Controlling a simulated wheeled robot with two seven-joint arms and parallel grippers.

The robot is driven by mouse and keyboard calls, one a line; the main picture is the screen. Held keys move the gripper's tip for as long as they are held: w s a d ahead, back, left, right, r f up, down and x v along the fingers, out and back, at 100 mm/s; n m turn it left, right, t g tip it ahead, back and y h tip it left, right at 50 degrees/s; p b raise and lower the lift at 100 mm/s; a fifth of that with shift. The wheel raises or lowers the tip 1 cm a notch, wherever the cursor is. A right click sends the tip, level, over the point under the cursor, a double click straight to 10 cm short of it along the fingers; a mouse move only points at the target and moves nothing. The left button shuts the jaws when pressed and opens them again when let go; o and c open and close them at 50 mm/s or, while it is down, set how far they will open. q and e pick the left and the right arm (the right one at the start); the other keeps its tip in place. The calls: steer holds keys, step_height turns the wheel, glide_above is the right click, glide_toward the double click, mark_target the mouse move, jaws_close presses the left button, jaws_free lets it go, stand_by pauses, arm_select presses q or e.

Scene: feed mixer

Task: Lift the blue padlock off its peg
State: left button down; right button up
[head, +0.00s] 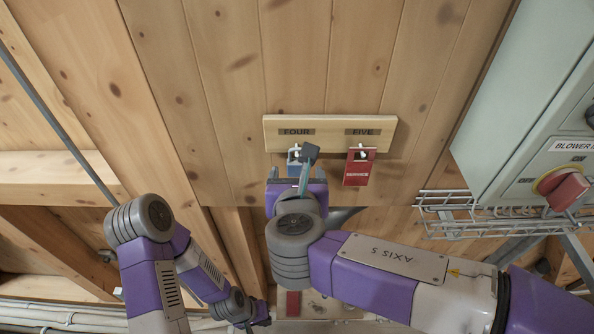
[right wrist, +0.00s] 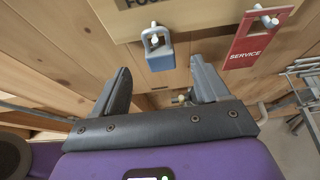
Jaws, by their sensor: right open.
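The blue padlock (head: 293,157) hangs by its grey shackle on a white peg under the label FOUR, partly hidden by my right gripper in the head view. In the right wrist view the padlock (right wrist: 159,53) hangs upright just beyond the fingertips, roughly in line with the gap between them. My right gripper (head: 295,166) is open and empty, below and in front of the padlock; its two dark fingers (right wrist: 159,75) stand apart and appear clear of it. My left gripper (head: 258,318) is low at the bottom edge, far from the padlock, its jaws not clearly visible.
A red SERVICE tag (head: 358,170) hangs on the neighbouring peg FIVE, close on the right. Both pegs are on a pale wooden board (head: 330,124) fixed to a plank wall. A grey cabinet (head: 525,110) with a red switch and a wire tray (head: 455,212) stand further right.

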mark_target(297, 165)
steer(key=x, duration=0.7)
steer(key=shift+w, duration=0.1)
steer(key=c, duration=1.1)
steer(key=shift+r, duration=0.15)
